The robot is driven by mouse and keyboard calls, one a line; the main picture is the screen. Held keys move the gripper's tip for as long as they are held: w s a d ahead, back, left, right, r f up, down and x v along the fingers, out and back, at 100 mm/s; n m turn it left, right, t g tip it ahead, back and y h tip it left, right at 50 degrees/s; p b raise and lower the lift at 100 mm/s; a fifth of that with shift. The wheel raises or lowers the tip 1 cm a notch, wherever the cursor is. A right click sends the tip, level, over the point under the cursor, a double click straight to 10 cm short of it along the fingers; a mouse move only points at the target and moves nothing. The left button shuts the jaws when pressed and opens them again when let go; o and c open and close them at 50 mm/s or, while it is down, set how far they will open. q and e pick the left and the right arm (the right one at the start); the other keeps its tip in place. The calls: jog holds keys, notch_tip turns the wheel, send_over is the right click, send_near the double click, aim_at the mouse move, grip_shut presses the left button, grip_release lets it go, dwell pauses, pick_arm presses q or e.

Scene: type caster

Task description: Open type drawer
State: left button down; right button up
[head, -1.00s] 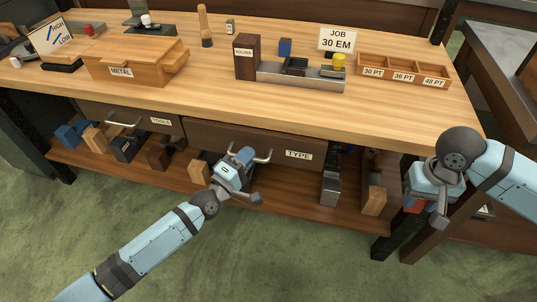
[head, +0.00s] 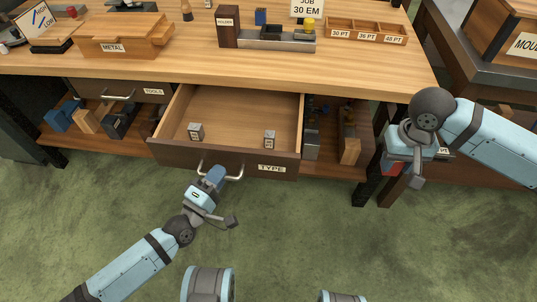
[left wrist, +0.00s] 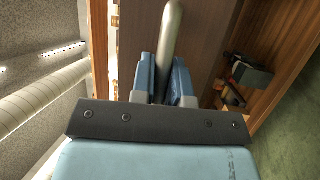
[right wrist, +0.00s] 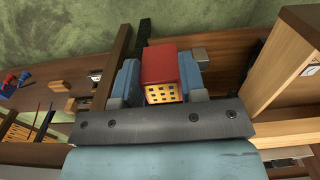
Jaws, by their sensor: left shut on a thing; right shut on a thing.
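The type drawer (head: 222,154) is pulled out from under the bench, with its TYPE label (head: 271,168) on the front. Two small grey type blocks, one at the left (head: 196,131) and one at the right (head: 269,140), stand inside it. My left gripper (head: 212,178) is shut on the drawer's metal handle (head: 236,176); the handle bar also shows between the fingers in the left wrist view (left wrist: 172,35). My right gripper (right wrist: 160,80) is shut on a red block (right wrist: 159,65) with a cream, dark-dotted face, held off the bench's right side.
The tools drawer (head: 120,97) is shut at the left. On the bench top (head: 200,65) stand a METAL box (head: 112,48), a holder block (head: 228,28) with a metal tray, and a three-compartment point-size tray (head: 366,32). Green floor before the drawer is clear.

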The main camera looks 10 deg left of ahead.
pick_arm(q)
jog(key=shift+s, duration=0.65)
pick_arm(e)
jog(key=shift+r, duration=0.2)
pick_arm(q)
jog(key=c, duration=1.1)
grip_release()
